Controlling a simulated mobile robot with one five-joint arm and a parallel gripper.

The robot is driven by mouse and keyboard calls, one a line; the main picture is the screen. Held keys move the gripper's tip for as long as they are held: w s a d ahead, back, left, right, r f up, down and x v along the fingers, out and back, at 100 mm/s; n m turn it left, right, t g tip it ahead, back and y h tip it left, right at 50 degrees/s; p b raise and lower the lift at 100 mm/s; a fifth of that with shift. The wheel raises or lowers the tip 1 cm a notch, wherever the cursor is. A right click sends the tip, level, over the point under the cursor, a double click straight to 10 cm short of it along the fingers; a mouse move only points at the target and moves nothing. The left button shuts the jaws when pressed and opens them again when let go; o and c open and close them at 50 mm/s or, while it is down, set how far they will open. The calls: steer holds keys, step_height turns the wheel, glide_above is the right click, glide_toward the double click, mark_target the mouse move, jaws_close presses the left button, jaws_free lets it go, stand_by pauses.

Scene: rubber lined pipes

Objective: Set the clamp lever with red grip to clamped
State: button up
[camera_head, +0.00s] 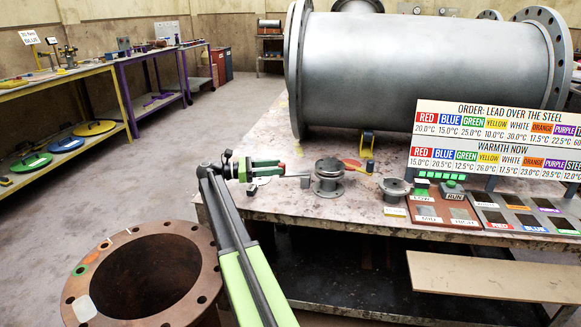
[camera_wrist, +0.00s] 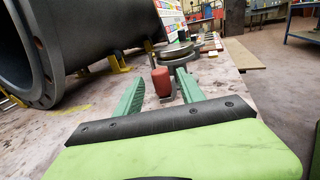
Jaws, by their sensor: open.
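The clamp lever's red grip (camera_wrist: 161,83) stands upright between the two green fingers of my gripper (camera_wrist: 160,78) in the wrist view. In the head view my gripper (camera_head: 283,168) is at the left part of the bench, and the red grip is mostly hidden there. The lever's grey bar (camera_head: 298,176) runs right to a grey flanged clamp fixture (camera_head: 328,178), also seen behind the grip in the wrist view (camera_wrist: 177,52).
A large grey flanged pipe (camera_head: 425,75) lies behind on the bench (camera_head: 270,207). A smaller flanged piece (camera_head: 394,189), button panels and a sign board (camera_head: 497,135) stand to the right. A rusty flanged pipe (camera_head: 88,262) stands at front left.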

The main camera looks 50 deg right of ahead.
steer(key=x, duration=0.5)
steer(key=shift+s+d, duration=0.25)
steer(key=shift+d, duration=0.05)
steer(key=shift+c, duration=0.4)
jaws_close()
steer(key=shift+w+r, duration=0.1)
steer(key=shift+w, duration=0.05)
stand_by(0.4)
